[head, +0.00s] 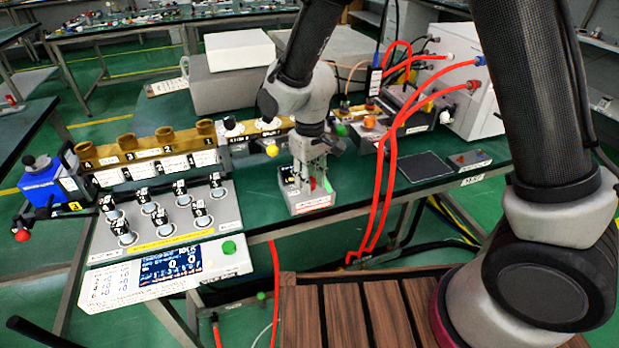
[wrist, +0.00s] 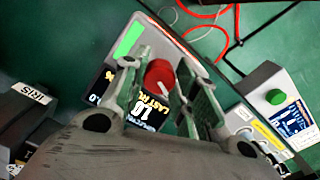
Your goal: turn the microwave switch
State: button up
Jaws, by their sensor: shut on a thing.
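The microwave switch box (head: 302,209) is a small light-grey box on the green table, near its front edge. It also shows in the wrist view (wrist: 146,22), with a lit green patch and dark displays with white and yellow text. Its red switch knob (wrist: 158,73) lies between my fingers in the wrist view; in the head view only a bit of red shows. My gripper (head: 313,176) points down over the box and is shut on the red knob, which hides the knob's sides. The fingers also cover part of the display.
Left of the box stands a grey panel (head: 180,222) with several numbered cylinders and a lit screen. Behind it is a brass block (head: 145,150) with holes. Red hoses (head: 388,165) hang close on the right, beside a flat black pad (head: 426,167).

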jog(key=shift+w+n, duration=0.1)
jog(key=shift+n, duration=2.2)
jog(key=o, duration=1)
jog(key=shift+r, duration=0.1)
notch_tip(320, 180, up, 12)
jog(key=shift+f, duration=0.1)
